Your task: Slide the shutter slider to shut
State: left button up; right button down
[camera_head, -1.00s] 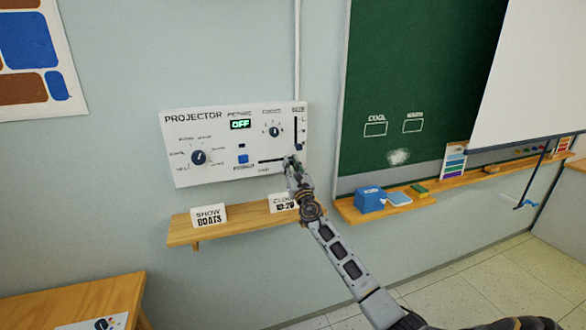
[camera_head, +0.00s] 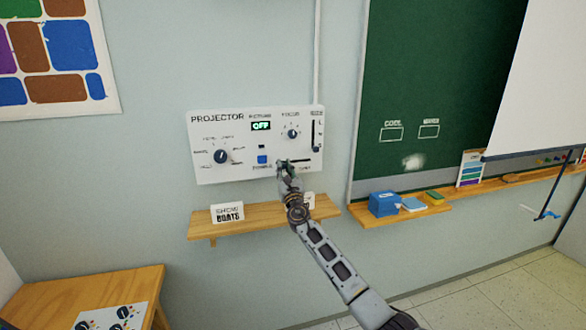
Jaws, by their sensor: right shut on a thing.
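The white projector panel (camera_head: 217,172) is on the wall, with a green-lit display (camera_head: 261,126) reading OFF. The shutter slider's horizontal dark slot (camera_head: 302,160) is low on the panel's right half. It shows to the right of my right gripper (camera_head: 284,166). My right gripper is shut on the shutter slider's knob, which its fingers hide. It is at the left part of the slot. The small label beneath is too blurred to read fully. My left gripper is out of view.
A round dark knob (camera_head: 221,156), a blue button (camera_head: 262,160), a small focus knob (camera_head: 292,133) and a vertical slider (camera_head: 313,135) share the panel. A wooden shelf (camera_head: 262,222) below carries a card (camera_head: 227,212) and another partly hidden behind my arm.

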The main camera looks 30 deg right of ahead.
jog(key=shift+a+f, duration=0.1)
jog(key=shift+a, duration=0.1)
jog(key=c, duration=1.3)
grip_release()
jog(key=shift+a, duration=0.15)
jog(key=shift+s, duration=0.1)
jog(key=shift+v, duration=5.85)
